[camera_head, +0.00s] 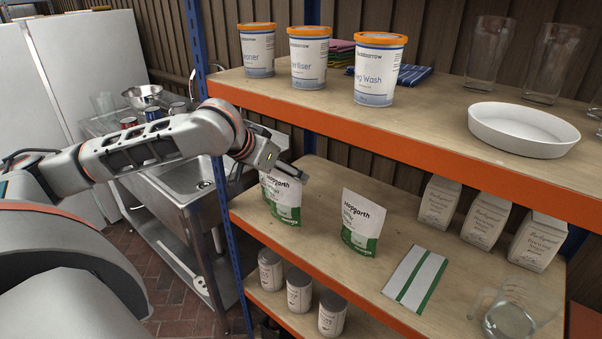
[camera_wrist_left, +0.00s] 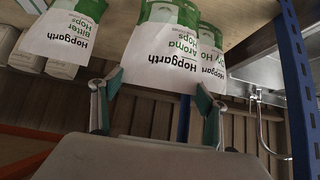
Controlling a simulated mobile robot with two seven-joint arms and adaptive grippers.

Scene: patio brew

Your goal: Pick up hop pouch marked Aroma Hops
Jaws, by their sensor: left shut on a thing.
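The hop pouch marked Aroma Hops (camera_wrist_left: 160,45) is white and green and shows upside down in the left wrist view. My left gripper (camera_wrist_left: 157,86) is shut on its top part, with one finger at each side. In the head view, my left gripper (camera_head: 290,172) is at the top of a Hopgarth pouch (camera_head: 283,198) at the left of the middle shelf, covering part of it. A pouch marked Bitter Hops (camera_wrist_left: 65,35) stands apart to one side; a Hopgarth pouch (camera_head: 362,222) also stands to the right in the head view. My right gripper is not in view.
Another pouch (camera_wrist_left: 212,60) stands close behind the Aroma Hops one. The upper shelf's orange edge (camera_head: 400,158) and a blue post (camera_head: 233,250) are near my arm. A striped mat (camera_head: 415,279), several cartons (camera_head: 486,219) and a glass jug (camera_head: 510,318) are to the right.

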